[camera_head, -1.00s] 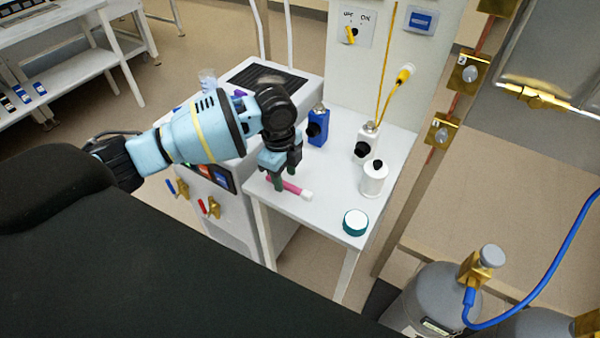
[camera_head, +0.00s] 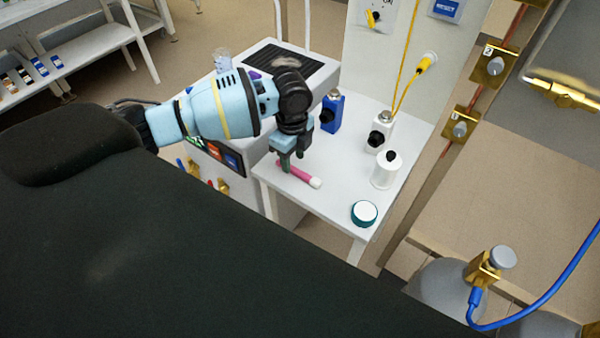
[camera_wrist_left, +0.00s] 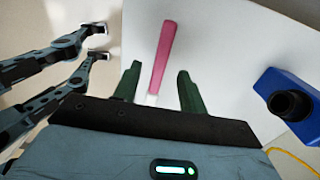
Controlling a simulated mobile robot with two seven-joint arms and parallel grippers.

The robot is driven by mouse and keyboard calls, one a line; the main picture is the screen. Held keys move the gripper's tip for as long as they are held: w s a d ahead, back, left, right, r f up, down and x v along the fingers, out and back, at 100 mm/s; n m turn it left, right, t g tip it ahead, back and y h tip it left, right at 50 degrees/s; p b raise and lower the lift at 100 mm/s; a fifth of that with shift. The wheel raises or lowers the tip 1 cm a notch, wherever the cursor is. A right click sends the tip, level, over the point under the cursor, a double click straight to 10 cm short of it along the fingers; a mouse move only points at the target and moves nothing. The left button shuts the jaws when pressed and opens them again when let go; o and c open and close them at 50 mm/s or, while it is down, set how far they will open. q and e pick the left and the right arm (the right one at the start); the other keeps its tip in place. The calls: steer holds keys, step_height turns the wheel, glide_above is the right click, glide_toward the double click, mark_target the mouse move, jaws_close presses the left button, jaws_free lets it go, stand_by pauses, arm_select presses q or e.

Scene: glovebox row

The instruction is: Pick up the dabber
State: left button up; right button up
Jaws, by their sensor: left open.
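The dabber, a pink stick with a white end (camera_head: 302,176), lies on the small white table (camera_head: 335,201). In the left wrist view the pink dabber (camera_wrist_left: 162,55) runs between and beyond the two green fingertips. My left gripper (camera_head: 293,164) points down over the dabber, near its left end in the head view. Its fingers (camera_wrist_left: 156,90) are open, one on each side of the stick, with gaps to both. Whether the fingertips touch the table is hard to tell. My right gripper is not in view.
On the table stand a blue bottle (camera_head: 332,112), a white bottle with a black knob (camera_head: 380,134), a white cylinder (camera_head: 386,172) and a teal-rimmed round jar (camera_head: 364,213). A yellow cable (camera_head: 408,75) hangs behind. A grey cylinder (camera_head: 441,284) stands at lower right.

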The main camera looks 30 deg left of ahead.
mark_target(293, 168)
arm_select(q)
steer(key=shift+f, duration=1.55)
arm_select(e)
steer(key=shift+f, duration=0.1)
arm_select(q)
jaws_close()
steer(key=shift+r, duration=0.1)
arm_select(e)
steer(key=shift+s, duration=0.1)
